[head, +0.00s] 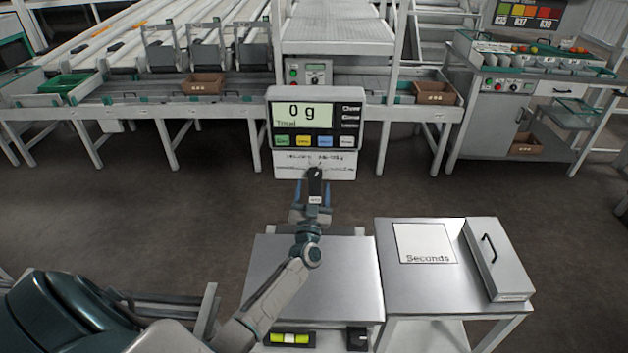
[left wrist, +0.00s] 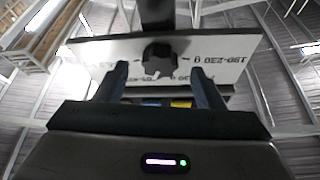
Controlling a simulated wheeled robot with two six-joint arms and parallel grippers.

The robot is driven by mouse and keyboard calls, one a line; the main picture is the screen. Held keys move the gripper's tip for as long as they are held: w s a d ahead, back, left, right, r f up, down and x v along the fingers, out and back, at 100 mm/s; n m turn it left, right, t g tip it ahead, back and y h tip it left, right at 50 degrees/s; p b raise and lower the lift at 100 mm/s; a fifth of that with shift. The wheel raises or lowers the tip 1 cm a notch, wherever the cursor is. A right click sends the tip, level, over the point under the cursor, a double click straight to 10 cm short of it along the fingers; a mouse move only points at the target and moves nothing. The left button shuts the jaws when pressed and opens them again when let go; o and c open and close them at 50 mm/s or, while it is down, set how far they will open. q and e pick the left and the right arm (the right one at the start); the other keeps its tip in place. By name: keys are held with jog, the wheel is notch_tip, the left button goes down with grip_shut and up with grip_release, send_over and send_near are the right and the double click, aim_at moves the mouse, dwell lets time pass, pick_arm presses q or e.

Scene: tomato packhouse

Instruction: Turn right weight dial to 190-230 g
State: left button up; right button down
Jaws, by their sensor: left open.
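The display unit (head: 316,120) stands ahead of me and reads 0 g. Below its screen is a white label panel (head: 288,168) with small print, and this panel also fills the top of the left wrist view (left wrist: 220,50). A black dial knob (left wrist: 158,60) sits on the panel, beside an upside-down "190-230 g" mark. My left gripper (head: 313,188) is in front of the panel; in the left wrist view its open fingers (left wrist: 158,82) are on either side below the knob, with gaps visible. In the head view the gripper mostly hides the knob. My right gripper is not in view.
A steel table (head: 310,285) lies under my left arm. Beside it a steel bench (head: 400,290) carries a white "Seconds" pad (head: 425,240) and a handled lid (head: 495,258). A green-vialled level (head: 290,339) is at the front. Conveyors (head: 130,85) stand behind.

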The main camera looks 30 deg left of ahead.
aim_at(315, 174)
pick_arm(q)
jog(key=shift+x, duration=1.3)
jog(key=c, duration=1)
jog(key=shift+o, duration=0.2)
